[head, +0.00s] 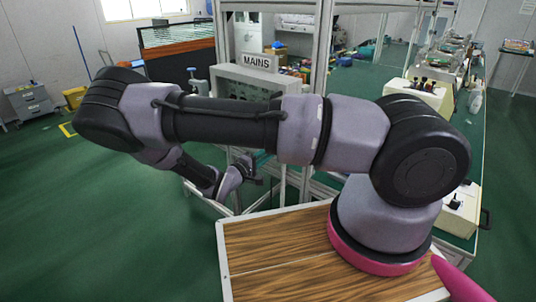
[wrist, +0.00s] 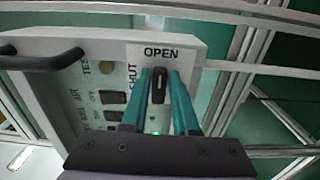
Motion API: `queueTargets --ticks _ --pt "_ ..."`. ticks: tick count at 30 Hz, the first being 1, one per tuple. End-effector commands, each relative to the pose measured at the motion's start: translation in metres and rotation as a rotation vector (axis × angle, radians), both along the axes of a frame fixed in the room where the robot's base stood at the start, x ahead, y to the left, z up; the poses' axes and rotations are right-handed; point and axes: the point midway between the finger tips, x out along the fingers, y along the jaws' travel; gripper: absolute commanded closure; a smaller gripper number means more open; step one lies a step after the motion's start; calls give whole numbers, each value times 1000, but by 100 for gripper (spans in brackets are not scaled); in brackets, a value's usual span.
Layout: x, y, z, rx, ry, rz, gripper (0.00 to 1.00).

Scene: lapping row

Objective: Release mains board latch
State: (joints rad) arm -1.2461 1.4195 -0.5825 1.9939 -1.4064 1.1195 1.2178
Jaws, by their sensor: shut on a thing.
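The mains board (head: 232,84) is a pale box under a MAINS sign (head: 259,63), partly hidden behind my arm in the head view. In the wrist view its white face (wrist: 60,50) fills the left and middle. The latch (wrist: 159,84) is a small dark lever on that face, lying lengthwise toward the printed word OPEN just above it. The word SHUT is printed sideways to its left. My gripper (wrist: 160,78) has its two teal fingers on either side of the lever and is shut on it. In the head view the gripper end (head: 250,170) is small and partly hidden.
A black bar handle (wrist: 45,60) and dark switches (wrist: 112,98) sit on the board's face left of my fingers. Metal frame posts (head: 322,60) stand close by. A wood-topped surface (head: 275,250) is in front; green floor is open at left.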

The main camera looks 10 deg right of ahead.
Motion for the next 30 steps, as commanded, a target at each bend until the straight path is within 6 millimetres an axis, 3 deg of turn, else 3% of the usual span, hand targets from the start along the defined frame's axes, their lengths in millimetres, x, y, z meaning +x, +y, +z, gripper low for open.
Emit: queueTargets --ticks 1,3,14,30 --pt "0 0 -1 0 2 1 68" --pt "0 0 -1 0 2 1 48" --pt "-2 3 0 0 1 1 48" --pt "-55 78 -1 2 1 3 48"
